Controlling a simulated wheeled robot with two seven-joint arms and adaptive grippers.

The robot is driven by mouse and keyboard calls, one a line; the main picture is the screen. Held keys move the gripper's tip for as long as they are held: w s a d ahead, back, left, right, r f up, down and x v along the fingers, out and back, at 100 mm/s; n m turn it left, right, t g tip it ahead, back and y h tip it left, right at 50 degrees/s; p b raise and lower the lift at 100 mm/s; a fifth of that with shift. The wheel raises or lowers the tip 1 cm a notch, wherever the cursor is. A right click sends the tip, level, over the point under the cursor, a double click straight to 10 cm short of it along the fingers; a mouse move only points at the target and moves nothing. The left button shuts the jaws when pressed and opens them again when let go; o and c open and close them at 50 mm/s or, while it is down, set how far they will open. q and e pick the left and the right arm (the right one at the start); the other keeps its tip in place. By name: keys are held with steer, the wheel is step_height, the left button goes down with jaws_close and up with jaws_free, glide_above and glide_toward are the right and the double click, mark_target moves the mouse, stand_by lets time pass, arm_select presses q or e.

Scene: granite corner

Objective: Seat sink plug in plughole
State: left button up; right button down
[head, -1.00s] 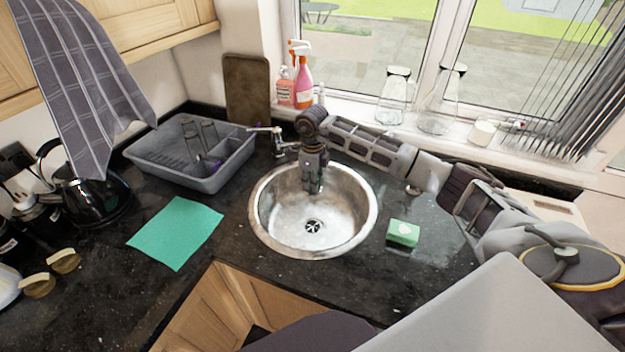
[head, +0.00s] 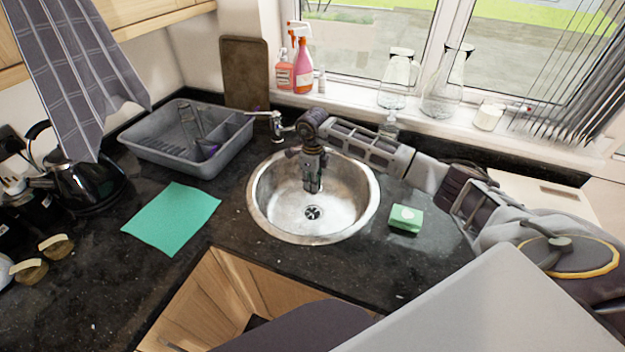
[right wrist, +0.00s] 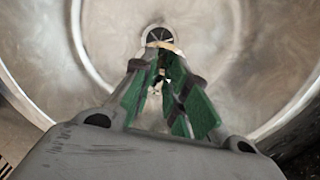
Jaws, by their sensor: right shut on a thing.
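The round steel sink (head: 263,215) is set in the dark counter. Its plughole (head: 313,213) is a dark slotted round at the bottom, and it looks uncovered. My right gripper (head: 313,188) points down inside the bowl, a little behind and above the plughole in the head view. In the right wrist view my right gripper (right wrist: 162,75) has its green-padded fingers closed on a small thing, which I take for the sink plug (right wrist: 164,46). Only a pale edge of the plug shows, just in front of the plughole (right wrist: 159,34). My left gripper is out of view.
The tap (head: 272,122) stands behind the bowl, close to my right gripper. A green sponge (head: 405,218) lies right of the sink. A grey dish rack (head: 165,152) and a green cloth (head: 172,217) lie to the left. Glass jugs (head: 441,95) stand on the sill.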

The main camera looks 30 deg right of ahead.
steer(key=shift+f, duration=0.4)
steer(key=c, duration=1.3)
jaws_free()
steer(key=shift+r+p, duration=1.75)
steer(key=shift+r, duration=1.8)
steer(key=shift+s+f, duration=0.1)
steer(key=shift+f, duration=0.05)
